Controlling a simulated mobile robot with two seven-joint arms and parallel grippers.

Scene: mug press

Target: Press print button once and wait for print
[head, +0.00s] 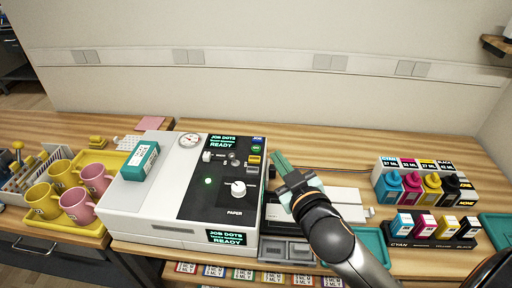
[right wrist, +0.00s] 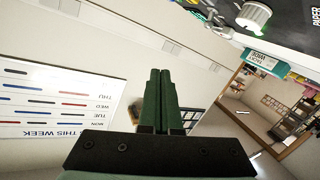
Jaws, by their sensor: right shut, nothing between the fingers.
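The white mug press (head: 155,200) stands on the wooden bench with a black control panel (head: 205,200) on top. The panel has a column of small buttons at its back right: a blue one, a green one (head: 256,149) and a yellow one; their labels are too small to read. Two displays (head: 226,237) read "JOB DOTS" and "READY". My right gripper (head: 278,158) is shut and empty, just right of the buttons and apart from them. In the right wrist view its green fingers (right wrist: 160,75) are together. My left gripper is not in view.
A white paper knob (head: 238,189) sits on the panel; it also shows in the right wrist view (right wrist: 253,15). A teal box (head: 140,162) lies on the press. Yellow and pink mugs (head: 76,205) stand left. Ink bottles (head: 411,187) and cartridges (head: 425,224) stand right. The back bench is mostly clear.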

